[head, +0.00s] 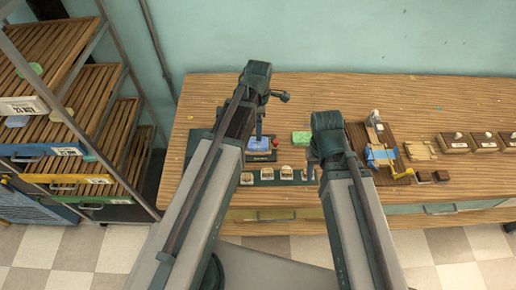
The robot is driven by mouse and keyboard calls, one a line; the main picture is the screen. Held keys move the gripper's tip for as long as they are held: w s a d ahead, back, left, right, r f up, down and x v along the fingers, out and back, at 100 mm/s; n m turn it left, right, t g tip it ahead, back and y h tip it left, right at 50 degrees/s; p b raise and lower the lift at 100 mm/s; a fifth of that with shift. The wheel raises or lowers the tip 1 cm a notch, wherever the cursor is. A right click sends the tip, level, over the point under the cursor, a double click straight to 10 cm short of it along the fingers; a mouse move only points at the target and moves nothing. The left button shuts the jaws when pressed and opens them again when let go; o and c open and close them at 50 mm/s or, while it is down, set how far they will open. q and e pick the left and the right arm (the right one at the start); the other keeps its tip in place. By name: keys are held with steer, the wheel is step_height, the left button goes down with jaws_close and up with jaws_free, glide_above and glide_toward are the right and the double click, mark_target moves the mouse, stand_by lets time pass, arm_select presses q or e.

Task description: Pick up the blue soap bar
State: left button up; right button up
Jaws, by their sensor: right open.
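A blue block (258,143) sits on a dark base on the bench, partly behind my left arm; I cannot tell for sure that it is the soap bar. Light blue pieces (380,155) lie on a wooden board to the right. A pale blue bar (17,121) lies on the left rack. My right gripper (313,163) hangs open and apparently empty above the bench, right of the blue block, its fingers mostly hidden by its wrist. My left arm reaches over the bench beyond the block; its jaws are too hidden to judge.
A green bar (301,137) lies between the blue block and my right wrist. A dark tray of small pale pieces (268,175) is near the front. Wooden boxes (484,144) line the right. A slatted rack (95,110) stands left. The back of the bench (380,90) is clear.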

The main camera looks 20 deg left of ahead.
mark_target(258, 144)
arm_select(q)
steer(key=shift+a+f+b, duration=0.15)
steer(key=shift+f+b, duration=4.1)
steer(key=shift+f, duration=0.6)
arm_select(e)
steer(key=shift+f, duration=4.8)
arm_select(q)
steer(key=shift+r, duration=0.1)
arm_select(e)
steer(key=shift+r, duration=0.1)
arm_select(q)
steer(key=c, duration=1.5)
steer(key=shift+r, duration=0.1)
